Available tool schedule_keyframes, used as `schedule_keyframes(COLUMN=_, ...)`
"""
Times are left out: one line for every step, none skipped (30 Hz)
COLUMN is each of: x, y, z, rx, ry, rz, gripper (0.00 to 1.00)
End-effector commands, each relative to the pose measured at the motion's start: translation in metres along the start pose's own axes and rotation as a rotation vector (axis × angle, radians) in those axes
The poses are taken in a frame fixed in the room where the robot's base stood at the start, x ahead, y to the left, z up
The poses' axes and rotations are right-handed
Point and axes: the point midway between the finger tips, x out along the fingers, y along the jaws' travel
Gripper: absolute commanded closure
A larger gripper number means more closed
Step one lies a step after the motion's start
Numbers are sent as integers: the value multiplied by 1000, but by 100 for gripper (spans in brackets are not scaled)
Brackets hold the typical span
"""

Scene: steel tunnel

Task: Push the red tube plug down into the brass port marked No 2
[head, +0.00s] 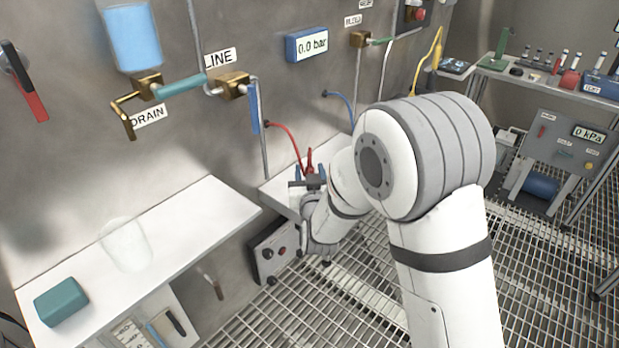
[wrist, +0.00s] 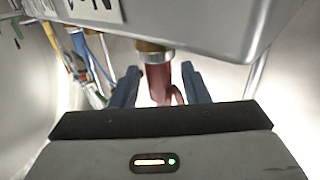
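The red plug (wrist: 158,84) shows in the wrist view, in line with and against a brass port with a pale ring (wrist: 154,52) on the grey box. How deep it sits cannot be told, and the port's number is not legible. My gripper (wrist: 160,86) has its two blue-grey fingers either side of the plug, apart, with gaps visible on both sides. In the head view my gripper (head: 309,172) is over the right white shelf, with red showing between its fingers; the port is hidden there. A red tube (head: 285,130) arcs from the wall to it.
A blue tube (head: 342,99) hangs from the wall behind. The left white bench (head: 190,225) holds a teal block (head: 61,301) and a clear vessel (head: 126,245). A dark box with knobs (head: 270,252) is below the shelf. Grated floor (head: 340,310) lies to the right.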

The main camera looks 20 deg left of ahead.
Motion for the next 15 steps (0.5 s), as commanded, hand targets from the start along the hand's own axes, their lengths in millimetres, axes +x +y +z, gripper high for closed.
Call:
schedule_keyframes(x=0, y=0, z=0, rx=0, ry=0, rz=0, gripper=63)
schedule_keyframes(x=0, y=0, z=0, rx=0, ry=0, rz=0, gripper=65)
schedule_keyframes(x=0, y=0, z=0, rx=0, ry=0, rz=0, gripper=69)
schedule_keyframes(x=0, y=0, z=0, rx=0, ry=0, rz=0, gripper=71)
schedule_keyframes(x=0, y=0, z=0, rx=0, ry=0, rz=0, gripper=74)
schedule_keyframes(x=0, y=0, z=0, rx=0, ry=0, rz=1, gripper=77)
schedule_keyframes(x=0, y=0, z=0, rx=0, ry=0, rz=1, gripper=79)
schedule_keyframes(x=0, y=0, z=0, rx=0, ry=0, rz=1, gripper=82)
schedule_keyframes(x=0, y=1, z=0, rx=0, ry=0, rz=1, gripper=85)
schedule_keyframes(x=0, y=1, z=0, rx=0, ry=0, rz=1, gripper=88)
schedule_keyframes(x=0, y=1, z=0, rx=0, ry=0, rz=1, gripper=90)
schedule_keyframes(x=0, y=1, z=0, rx=0, ry=0, rz=1, gripper=93)
schedule_keyframes(x=0, y=1, z=0, rx=0, ry=0, rz=1, gripper=96)
schedule_keyframes(x=0, y=1, z=0, rx=0, ry=0, rz=1, gripper=98)
schedule_keyframes(x=0, y=1, z=0, rx=0, ry=0, rz=1, gripper=100)
